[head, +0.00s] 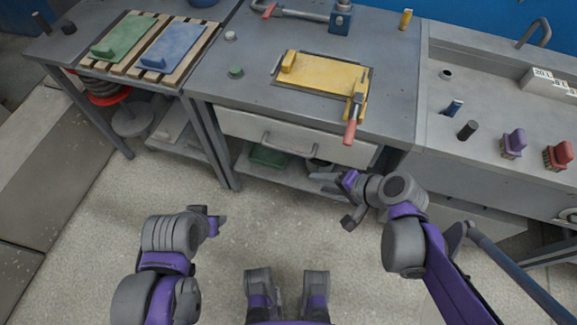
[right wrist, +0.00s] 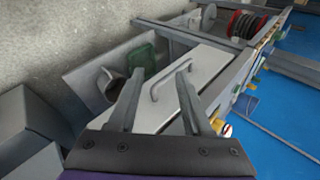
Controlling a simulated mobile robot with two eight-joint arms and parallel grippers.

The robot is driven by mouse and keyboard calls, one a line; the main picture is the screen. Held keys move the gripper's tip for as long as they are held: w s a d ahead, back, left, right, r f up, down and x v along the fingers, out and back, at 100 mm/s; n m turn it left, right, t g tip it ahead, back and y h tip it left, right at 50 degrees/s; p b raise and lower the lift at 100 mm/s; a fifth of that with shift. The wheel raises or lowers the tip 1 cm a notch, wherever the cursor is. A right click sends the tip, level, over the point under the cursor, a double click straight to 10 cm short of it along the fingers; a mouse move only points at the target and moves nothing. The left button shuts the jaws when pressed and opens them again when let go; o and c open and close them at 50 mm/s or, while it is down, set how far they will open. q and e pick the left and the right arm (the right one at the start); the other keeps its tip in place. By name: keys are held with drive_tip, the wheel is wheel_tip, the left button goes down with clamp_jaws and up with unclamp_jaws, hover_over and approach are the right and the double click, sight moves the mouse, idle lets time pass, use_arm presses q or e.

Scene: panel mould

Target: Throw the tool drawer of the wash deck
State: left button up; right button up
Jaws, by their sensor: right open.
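A pale drawer front (head: 240,124) with a grey bar handle (head: 290,146) sits under the middle bench and looks closed. The drawer front (right wrist: 205,72) and handle (right wrist: 155,88) also show in the right wrist view, ahead of the fingers. My right gripper (head: 335,200) is open and empty, below and to the right of the handle in the head view, apart from it. My left gripper (head: 212,219) is over the floor at lower left, away from the drawer; its finger gap is not clear. The deck with a tap (head: 535,32) stands at the right.
On the middle bench lie a yellow panel (head: 325,75) and a red-handled clamp (head: 350,131) overhanging the front edge. A lower shelf (head: 290,178) holds a green item. Purple (head: 514,143) and red (head: 558,155) brushes stand on the right deck. The floor before the drawer is clear.

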sight(294, 153)
drive_tip(key=w+f+m+t+y+b, duration=0.4)
drive_tip(key=w+f+m+y+b, duration=0.3)
drive_tip(key=w+f, duration=0.25)
use_arm(q)
wheel_tip(294, 153, down, 14)
drive_tip(key=w+b, duration=0.1)
drive_tip(key=b, duration=0.2)
drive_tip(key=shift+w+g, duration=0.25)
drive_tip(key=shift+g, duration=0.05)
use_arm(e)
drive_tip(key=shift+h, duration=0.7)
drive_tip(key=x, duration=0.7)
drive_tip(key=r+x, duration=0.1)
drive_tip(key=x, duration=0.3)
drive_tip(key=shift+w+a, duration=0.1)
drive_tip(key=shift+w, duration=0.1)
use_arm(q)
drive_tip(key=shift+d, duration=0.1)
use_arm(e)
clamp_jaws()
